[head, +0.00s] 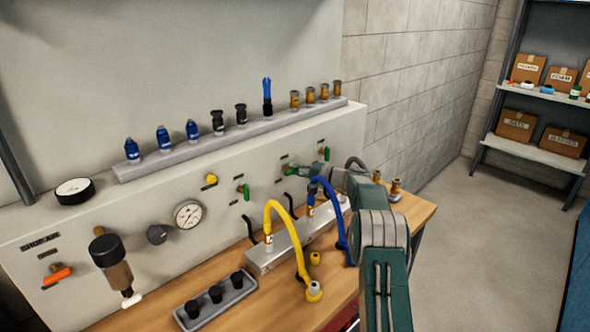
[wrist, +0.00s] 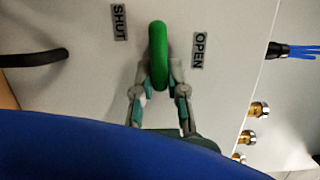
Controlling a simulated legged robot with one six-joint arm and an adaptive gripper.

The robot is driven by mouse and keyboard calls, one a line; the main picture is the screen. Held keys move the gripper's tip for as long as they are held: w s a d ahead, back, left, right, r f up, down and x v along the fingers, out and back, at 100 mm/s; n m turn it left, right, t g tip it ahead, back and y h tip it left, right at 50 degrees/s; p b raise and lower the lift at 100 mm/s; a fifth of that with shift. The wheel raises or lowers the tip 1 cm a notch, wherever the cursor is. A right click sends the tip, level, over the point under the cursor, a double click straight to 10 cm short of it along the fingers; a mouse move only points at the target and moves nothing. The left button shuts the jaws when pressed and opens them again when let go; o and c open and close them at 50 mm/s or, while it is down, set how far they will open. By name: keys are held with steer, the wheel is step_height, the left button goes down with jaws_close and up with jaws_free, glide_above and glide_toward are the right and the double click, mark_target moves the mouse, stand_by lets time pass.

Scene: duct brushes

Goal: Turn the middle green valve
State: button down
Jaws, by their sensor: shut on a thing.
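The middle green valve (head: 291,171) is on the grey panel, between the left green valve (head: 243,190) and a green handle farther right (head: 327,154). In the wrist view its green handle (wrist: 158,48) lies between the SHUT label (wrist: 119,22) and the OPEN label (wrist: 198,50). My gripper (wrist: 159,82) is shut on the lower part of this handle, one finger on each side. In the head view my gripper (head: 305,169) is small and partly merged with the panel fittings.
A blue hose (head: 333,200) arches close to my arm and fills the lower wrist view (wrist: 120,150). A yellow hose (head: 290,222) stands on the metal block left of it. Brass fittings (head: 396,188) stand at the bench's right end. A shelf with boxes (head: 530,150) is far right.

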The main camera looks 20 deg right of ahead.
steer(key=shift+d+f+m, duration=0.15)
steer(key=shift+f+m, duration=0.2)
steer(key=shift+m, duration=0.05)
steer(key=c, duration=0.7)
jaws_free()
steer(key=shift+o, duration=0.2)
steer(key=shift+d, duration=0.1)
steer(key=shift+r, duration=0.15)
steer(key=v, duration=1.2)
steer(key=shift+f, duration=0.3)
